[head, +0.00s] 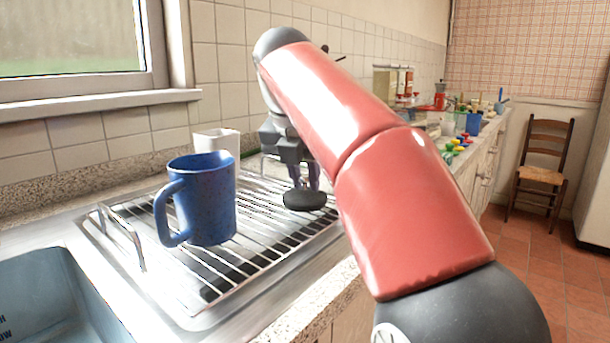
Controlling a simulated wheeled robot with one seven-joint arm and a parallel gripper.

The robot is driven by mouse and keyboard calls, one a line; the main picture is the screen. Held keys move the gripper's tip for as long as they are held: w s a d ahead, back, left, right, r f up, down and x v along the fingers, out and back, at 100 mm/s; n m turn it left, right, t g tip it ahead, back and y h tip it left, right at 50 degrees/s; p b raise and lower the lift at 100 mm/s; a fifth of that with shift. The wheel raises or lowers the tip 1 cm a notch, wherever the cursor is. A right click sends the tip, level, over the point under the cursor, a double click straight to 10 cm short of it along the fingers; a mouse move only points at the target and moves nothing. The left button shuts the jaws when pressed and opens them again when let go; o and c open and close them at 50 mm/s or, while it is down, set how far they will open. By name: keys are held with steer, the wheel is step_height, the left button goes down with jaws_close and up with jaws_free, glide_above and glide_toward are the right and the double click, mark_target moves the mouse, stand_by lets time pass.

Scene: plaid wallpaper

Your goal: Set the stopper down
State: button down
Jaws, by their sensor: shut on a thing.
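The stopper (304,200) is a dark, round, flat disc. It shows below my gripper (303,182), over the right part of the wire dish rack (262,238). The gripper points down and its fingers are shut on the stopper's upper part, which they partly hide. I cannot tell whether the disc touches the rack wires or hangs just above them. My red arm comes in from the right and covers the counter behind the gripper.
The sink (55,300) lies at the lower left. Bottles and colourful items crowd the far counter. A wooden chair (543,170) stands at the back right.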

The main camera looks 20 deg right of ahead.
steer(key=shift+f, duration=0.45)
steer(key=c, duration=1.2)
jaws_free()
steer(key=shift+r, duration=0.1)
